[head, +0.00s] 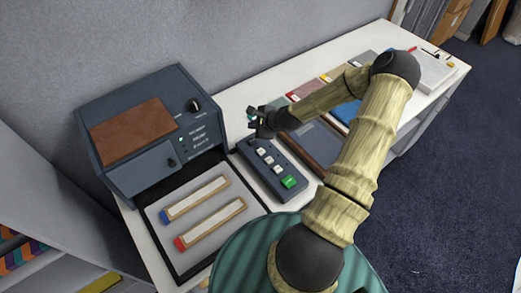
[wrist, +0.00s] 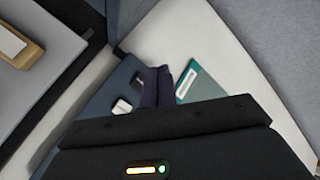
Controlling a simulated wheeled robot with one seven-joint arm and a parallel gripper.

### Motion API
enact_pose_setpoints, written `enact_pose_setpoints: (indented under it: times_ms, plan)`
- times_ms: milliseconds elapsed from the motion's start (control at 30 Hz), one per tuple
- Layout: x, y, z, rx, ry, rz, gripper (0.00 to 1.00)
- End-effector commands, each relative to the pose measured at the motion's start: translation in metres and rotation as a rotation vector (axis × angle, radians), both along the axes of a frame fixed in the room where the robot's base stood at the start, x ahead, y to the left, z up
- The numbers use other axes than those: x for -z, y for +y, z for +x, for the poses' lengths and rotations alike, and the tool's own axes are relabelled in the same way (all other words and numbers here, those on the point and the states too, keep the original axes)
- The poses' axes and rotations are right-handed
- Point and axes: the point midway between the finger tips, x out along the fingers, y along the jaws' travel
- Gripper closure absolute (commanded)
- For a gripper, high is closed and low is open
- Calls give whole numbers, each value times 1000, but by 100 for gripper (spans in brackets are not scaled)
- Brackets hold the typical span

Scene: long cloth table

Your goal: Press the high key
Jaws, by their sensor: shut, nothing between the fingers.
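A dark blue-grey control box (head: 258,172) lies on the table with a row of small white keys (head: 269,159) and a larger green key (head: 289,181) at its near end. The key labels are too small to read, so I cannot tell which is the high key. My gripper (head: 252,122) is over the far end of the box. In the wrist view, its dark fingers (wrist: 158,86) are shut and empty, beside two small keys (wrist: 122,107) of the box. I cannot tell whether the fingertips touch anything; the far keys are partly hidden.
A large dark box (head: 150,130) with a brown top panel and knobs stands to the left. A dark-edged tray (head: 215,212) with two wooden-framed bars lies in front of it. Coloured folders and books (head: 308,90) lie to the right, partly behind my arm. A grey wall runs behind.

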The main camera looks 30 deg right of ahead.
Motion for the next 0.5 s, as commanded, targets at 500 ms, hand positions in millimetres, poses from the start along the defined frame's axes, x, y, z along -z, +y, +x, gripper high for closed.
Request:
enact_pose_setpoints:
  times_ms: [500]
  plan:
    - [-31,69,-69,-749,112,-539,100]
